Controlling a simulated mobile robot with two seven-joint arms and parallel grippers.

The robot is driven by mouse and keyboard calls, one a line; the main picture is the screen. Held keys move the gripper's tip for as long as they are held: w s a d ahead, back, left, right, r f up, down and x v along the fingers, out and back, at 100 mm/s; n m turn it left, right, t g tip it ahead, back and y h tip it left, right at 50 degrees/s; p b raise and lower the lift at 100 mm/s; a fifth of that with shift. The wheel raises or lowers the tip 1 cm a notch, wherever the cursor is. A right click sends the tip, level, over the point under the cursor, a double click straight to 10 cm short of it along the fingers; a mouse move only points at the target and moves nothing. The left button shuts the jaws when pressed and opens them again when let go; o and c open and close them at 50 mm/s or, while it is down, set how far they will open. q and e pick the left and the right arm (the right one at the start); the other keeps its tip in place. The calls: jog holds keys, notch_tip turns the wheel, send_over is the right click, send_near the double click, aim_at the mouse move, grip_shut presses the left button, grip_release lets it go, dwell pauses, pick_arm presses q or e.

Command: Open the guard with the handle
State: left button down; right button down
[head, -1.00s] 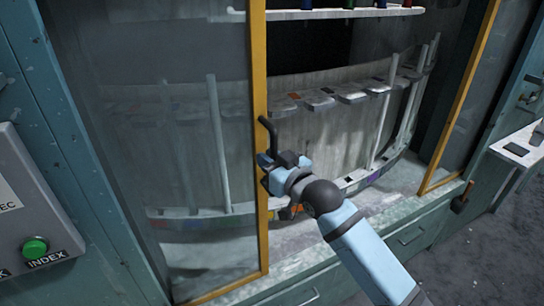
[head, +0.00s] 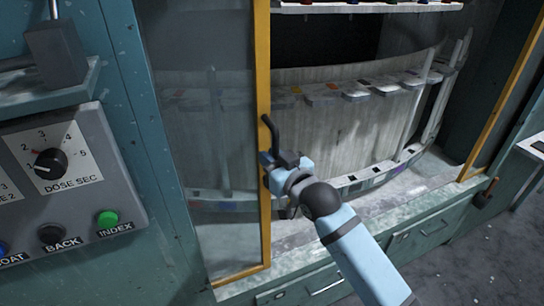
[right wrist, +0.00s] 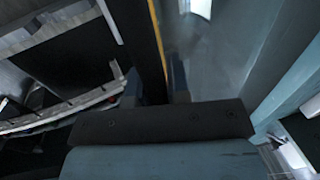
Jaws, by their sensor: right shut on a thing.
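The guard (head: 230,110) is a glass panel with a yellow edge frame, at the left of the cabinet front in the head view. Its handle (head: 268,128) is a dark bent bar on the yellow upright. My right gripper (head: 275,166) is shut on the handle below its bent top. In the right wrist view the dark handle (right wrist: 148,50) runs down between my two fingers (right wrist: 154,88), beside the yellow edge. The fingers hide part of the grip. The guard stands partly open, with a wide gap to its right. My left gripper is not in view.
A control box (head: 75,190) with a dose dial and a green button is on the wall at the left. The open cabinet holds a curved rack (head: 345,93) and a shelf (head: 375,7). Drawers (head: 425,235) lie below. A yellow post (head: 510,75) bounds the opening at right.

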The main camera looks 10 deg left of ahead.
jog(key=c, duration=1.1)
grip_release()
jog(key=shift+s+d, duration=0.25)
jog(key=b+v, duration=0.2)
jog(key=v, duration=1.1)
jog(key=shift+b, duration=0.35)
